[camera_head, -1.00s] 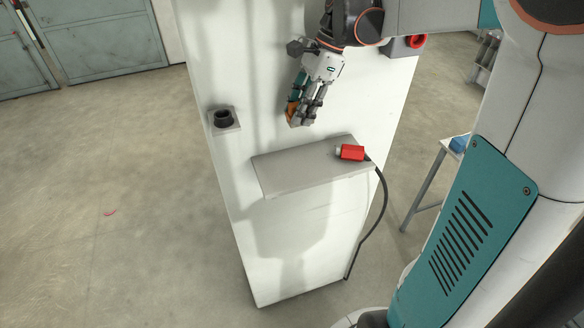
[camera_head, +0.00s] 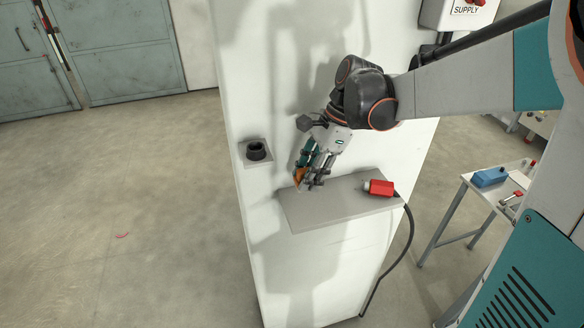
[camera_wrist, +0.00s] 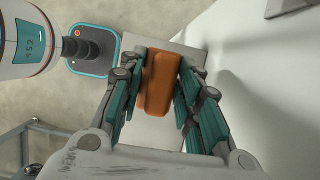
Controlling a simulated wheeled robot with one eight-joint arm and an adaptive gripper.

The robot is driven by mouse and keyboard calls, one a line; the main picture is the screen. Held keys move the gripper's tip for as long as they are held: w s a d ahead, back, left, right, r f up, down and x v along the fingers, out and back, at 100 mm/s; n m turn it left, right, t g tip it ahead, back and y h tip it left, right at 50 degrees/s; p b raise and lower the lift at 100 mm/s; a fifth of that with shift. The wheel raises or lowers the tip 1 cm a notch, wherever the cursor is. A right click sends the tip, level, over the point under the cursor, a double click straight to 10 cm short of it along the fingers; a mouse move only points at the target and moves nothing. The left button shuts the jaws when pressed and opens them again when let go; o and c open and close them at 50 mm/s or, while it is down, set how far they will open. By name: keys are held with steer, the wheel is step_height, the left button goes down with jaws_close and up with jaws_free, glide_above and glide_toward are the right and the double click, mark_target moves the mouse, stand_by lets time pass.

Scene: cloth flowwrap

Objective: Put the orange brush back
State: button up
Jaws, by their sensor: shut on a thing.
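The orange brush (camera_wrist: 159,85) shows in the wrist view as an orange block between the two finger sets of my gripper (camera_wrist: 162,72). My gripper is shut on it. In the head view, my gripper (camera_head: 306,183) points down at the left end of the grey shelf (camera_head: 335,208), close to its top. A small part of the orange brush (camera_head: 299,174) shows beside the fingers there. The fingers hide most of it, and I cannot tell whether it touches the shelf.
A red connector (camera_head: 381,188) with a black cable lies on the shelf's right end. A black round socket (camera_head: 257,151) sits on the white panel (camera_head: 240,80) to the left. A side table (camera_head: 467,183) with a blue box (camera_head: 489,177) stands at right.

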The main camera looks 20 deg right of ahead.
steer(key=shift+f, duration=3.6)
steer(key=shift+f, duration=0.15)
steer(key=o, duration=1)
steer(key=shift+d+r, duration=0.1)
steer(key=shift+r, duration=0.2)
steer(key=v, duration=1.1)
steer(key=shift+r, duration=0.4)
